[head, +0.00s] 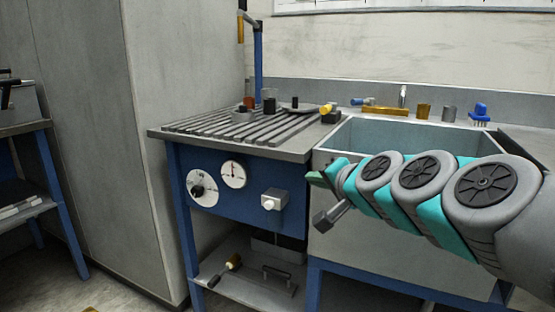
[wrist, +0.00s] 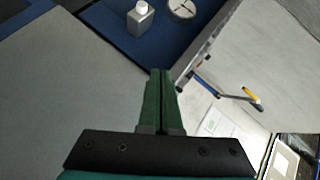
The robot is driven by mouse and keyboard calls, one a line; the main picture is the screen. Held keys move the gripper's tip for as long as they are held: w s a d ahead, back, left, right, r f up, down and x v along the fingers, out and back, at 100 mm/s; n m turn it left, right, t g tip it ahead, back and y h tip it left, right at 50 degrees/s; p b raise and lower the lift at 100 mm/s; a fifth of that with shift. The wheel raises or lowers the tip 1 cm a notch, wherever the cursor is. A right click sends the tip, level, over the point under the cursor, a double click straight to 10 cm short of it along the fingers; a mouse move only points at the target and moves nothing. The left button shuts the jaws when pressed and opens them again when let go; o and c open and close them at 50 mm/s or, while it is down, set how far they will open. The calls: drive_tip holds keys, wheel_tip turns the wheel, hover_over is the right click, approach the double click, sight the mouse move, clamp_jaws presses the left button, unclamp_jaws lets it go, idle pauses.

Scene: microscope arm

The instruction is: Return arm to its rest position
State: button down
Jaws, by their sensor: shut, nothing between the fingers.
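My arm reaches in from the right in the head view, in front of the sink. My gripper (head: 318,179) is at its left end, near the corner between the sink and the slatted bench (head: 225,127). In the wrist view, the green fingers of my gripper (wrist: 160,74) are shut together with nothing between them. A blue post (head: 258,62) with a yellow-tipped arm (head: 240,22) stands at the back of the bench, well away from my gripper. In the wrist view, a blue arm with a yellow tip (wrist: 249,94) shows right of the fingers.
The sink (head: 365,135) is behind my arm. A white switch box (head: 272,200) and a round dial (head: 233,174) are on the bench's blue front. Small items stand along the sink's back ledge. A tall grey cabinet (head: 190,70) is to the left. Open floor lies in front.

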drive_tip(key=s+a+f+n+g+h, duration=0.1)
drive_tip(key=s+f+n+g, duration=0.25)
drive_tip(key=s+f, duration=0.4)
drive_tip(key=s+a+f+n+g, duration=0.2)
drive_tip(key=s+f+g, duration=0.2)
drive_tip(key=s+f, duration=0.4)
drive_tip(key=s+d+f+n+g+h, duration=0.1)
drive_tip(key=s+d+f+g+h, duration=0.1)
drive_tip(key=s+d+f, duration=0.3)
drive_tip(key=s+d+f+n+g+h, duration=0.1)
drive_tip(key=s+d+f+g, duration=0.4)
drive_tip(key=s, duration=0.9)
drive_tip(key=shift+s+d+f+h, duration=0.25)
drive_tip(key=shift+f+h, duration=0.25)
drive_tip(key=shift+h, duration=0.2)
